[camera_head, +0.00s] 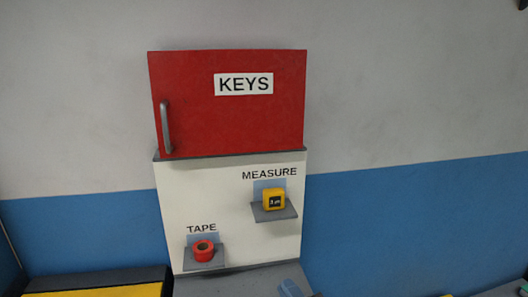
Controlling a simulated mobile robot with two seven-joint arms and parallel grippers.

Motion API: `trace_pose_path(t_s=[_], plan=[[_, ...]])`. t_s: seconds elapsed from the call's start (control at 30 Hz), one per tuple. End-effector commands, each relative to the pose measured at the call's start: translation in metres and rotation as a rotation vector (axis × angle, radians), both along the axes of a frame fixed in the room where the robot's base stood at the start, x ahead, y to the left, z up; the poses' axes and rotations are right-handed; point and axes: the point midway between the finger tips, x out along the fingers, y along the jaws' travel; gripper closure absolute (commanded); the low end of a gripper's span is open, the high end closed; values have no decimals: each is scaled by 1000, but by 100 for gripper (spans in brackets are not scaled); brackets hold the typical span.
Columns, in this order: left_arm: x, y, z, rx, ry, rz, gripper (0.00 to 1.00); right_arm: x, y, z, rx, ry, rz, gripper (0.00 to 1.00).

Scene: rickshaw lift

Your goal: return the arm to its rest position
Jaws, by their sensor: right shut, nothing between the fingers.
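No arm shows clearly in the head view. My left gripper is not in view. At most a sliver of my right gripper shows along the bottom edge; it is shut and empty, and I cannot make out its fingertips. A red cabinet marked KEYS (232,122) hangs on the wall with its door shut. Its grey upright handle (166,127) is on the left side, and nothing touches it.
Below the cabinet is a white panel (225,195). A yellow measure (273,199) sits on its right shelf and a red tape roll (204,250) on its lower left shelf. A small blue-grey piece (289,288) is cut off at the bottom. A black-and-yellow thing (95,279) is at bottom left.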

Motion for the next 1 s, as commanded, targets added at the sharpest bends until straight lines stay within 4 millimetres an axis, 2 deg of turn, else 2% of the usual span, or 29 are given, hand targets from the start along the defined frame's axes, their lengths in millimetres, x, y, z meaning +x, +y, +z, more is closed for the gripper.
trace_pose_path(t_s=[0.03,0.13,0.2,0.3,0.4,0.5,0.63,1.0], plan=[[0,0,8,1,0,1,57,-15,-21,-29,80,135,-36,100],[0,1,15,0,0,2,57,-46,-59,-85,239,391,-112,100],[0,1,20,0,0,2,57,-75,-83,-124,342,569,-167,100],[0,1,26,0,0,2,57,-122,-110,-171,472,800,-237,100],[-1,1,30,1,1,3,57,-167,-128,-205,574,987,-293,100],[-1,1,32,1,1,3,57,-201,-139,-227,645,1119,-332,100],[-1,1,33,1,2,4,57,-225,-145,-239,695,1204,-357,100],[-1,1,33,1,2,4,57,-227,-146,-240,701,1213,-359,100]])
